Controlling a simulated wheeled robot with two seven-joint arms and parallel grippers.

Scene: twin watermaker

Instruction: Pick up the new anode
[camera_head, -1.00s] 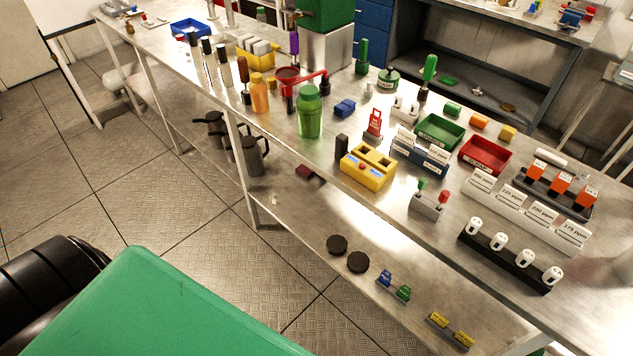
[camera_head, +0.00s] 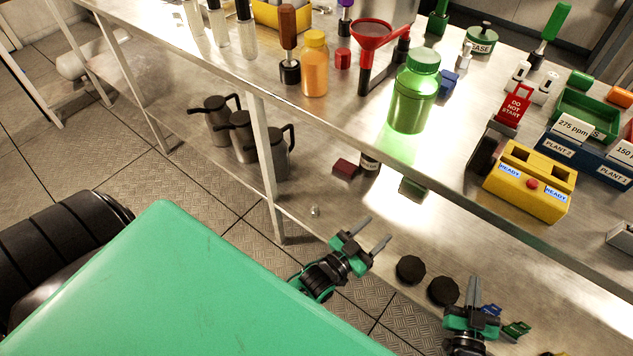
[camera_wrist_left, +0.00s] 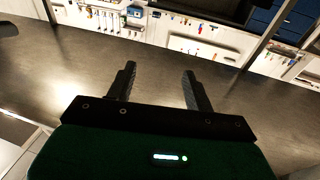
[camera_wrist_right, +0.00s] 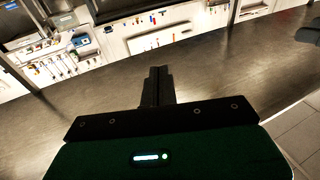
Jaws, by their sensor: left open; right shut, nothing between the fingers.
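I cannot tell for sure which thing is the new anode. A small silvery piece (camera_head: 315,211) lies on the lower shelf below the bench, but it is too small to identify. My left gripper (camera_head: 376,231) is open and empty, in front of the bench to the right of that piece. It also shows in the left wrist view (camera_wrist_left: 158,72) with its fingers apart. My right gripper (camera_head: 473,281) is shut with nothing in it, further right and lower in the head view. It also shows shut in the right wrist view (camera_wrist_right: 158,72).
The lower shelf holds dark jugs (camera_head: 272,157), a dark red block (camera_head: 345,169) and two black round caps (camera_head: 410,269). The bench top carries a green jar (camera_head: 414,92), an orange bottle (camera_head: 314,66), a red funnel (camera_head: 371,35) and a yellow box (camera_head: 529,182).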

